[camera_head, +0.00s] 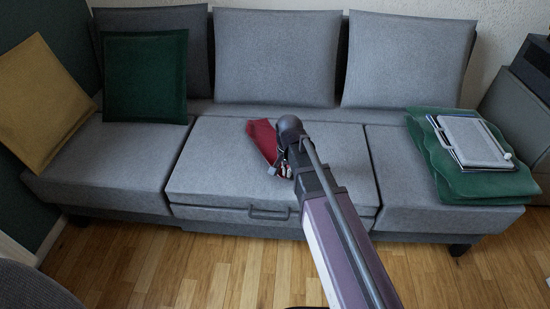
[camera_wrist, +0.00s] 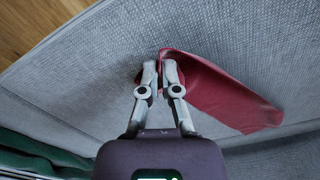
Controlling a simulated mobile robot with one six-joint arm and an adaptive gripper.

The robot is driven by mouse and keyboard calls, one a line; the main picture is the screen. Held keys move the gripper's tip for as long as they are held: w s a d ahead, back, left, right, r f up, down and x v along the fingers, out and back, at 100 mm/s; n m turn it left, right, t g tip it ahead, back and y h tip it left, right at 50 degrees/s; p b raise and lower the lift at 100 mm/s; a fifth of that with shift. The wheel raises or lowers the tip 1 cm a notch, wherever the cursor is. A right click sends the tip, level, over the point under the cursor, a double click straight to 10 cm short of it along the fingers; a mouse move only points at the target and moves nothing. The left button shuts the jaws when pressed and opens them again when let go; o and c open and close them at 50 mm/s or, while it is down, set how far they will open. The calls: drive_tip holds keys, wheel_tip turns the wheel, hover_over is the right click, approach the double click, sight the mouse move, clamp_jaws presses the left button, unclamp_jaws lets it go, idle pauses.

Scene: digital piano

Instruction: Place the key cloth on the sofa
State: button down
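The key cloth is a dark red cloth (camera_head: 262,139) over the middle seat of the grey sofa (camera_head: 215,170). In the wrist view the cloth (camera_wrist: 215,90) runs from the fingertips to the right, with a bit of red also showing left of the left finger. My gripper (camera_head: 281,168) is low over the middle seat. Its fingertips (camera_wrist: 160,72) are close together and appear shut on one end of the cloth. I cannot tell whether the cloth rests fully on the seat or hangs just above it.
A yellow cushion (camera_head: 40,105) and a dark green cushion (camera_head: 146,77) are at the sofa's left. A folded green blanket (camera_head: 475,187) with a grey-white flat item (camera_head: 472,140) on top lies on the right seat. The seat around the cloth is bare.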

sight(290, 198)
drive_tip(key=shift+s+d+f+b, duration=0.2)
drive_tip(key=shift+s+f+b, duration=0.45)
drive_tip(key=shift+s+f, duration=0.1)
drive_tip(key=shift+s+d+f+b, duration=0.25)
drive_tip(key=shift+s+f+b, duration=0.35)
drive_tip(key=shift+s+f, duration=0.15)
drive_tip(key=shift+s+d+f+b, duration=0.2)
drive_tip(key=shift+s+f+b, duration=0.45)
drive_tip(key=shift+s+f, duration=0.1)
drive_tip(key=shift+c, duration=2)
unclamp_jaws()
drive_tip(key=shift+r, duration=0.1)
drive_tip(key=shift+s+d+r+p, duration=0.1)
drive_tip(key=shift+s+r+p, duration=0.2)
drive_tip(key=shift+r+p, duration=0.5)
drive_tip(key=shift+s+d+r+p, duration=0.1)
drive_tip(key=shift+s+r+p, duration=0.2)
drive_tip(key=shift+r+p, duration=0.45)
wheel_tip(290, 198, up, 7)
drive_tip(key=s+p, duration=0.3)
drive_tip(key=p, duration=0.4)
drive_tip(key=shift+d, duration=0.4)
drive_tip(key=shift+f, duration=0.15)
